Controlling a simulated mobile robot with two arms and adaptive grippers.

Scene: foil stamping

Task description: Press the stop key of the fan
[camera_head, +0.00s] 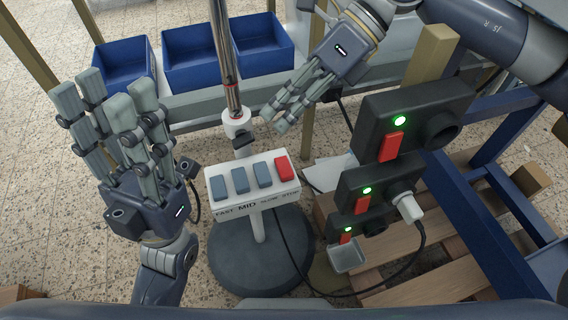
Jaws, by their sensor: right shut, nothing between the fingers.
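The fan's white control box (252,192) stands on a post above a round dark base (262,255). It has a row of grey keys and one red stop key (284,168) at its right end, above the printed word STOP. My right gripper (272,116) comes in from the top right, fingers shut and empty. In the picture its tips are above the red key, beside the fan's pole (225,60), apart from the key. My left gripper (117,90) is left of the box, with fingers spread, pointing up and empty. The fan's head is out of view.
Black socket boxes with red switches and green lights (400,121) stand right of the fan, one holding a white plug (408,207). Blue bins (195,55) sit on a rack behind. A wooden pallet (430,290) lies at the lower right. A black cable runs near the base.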

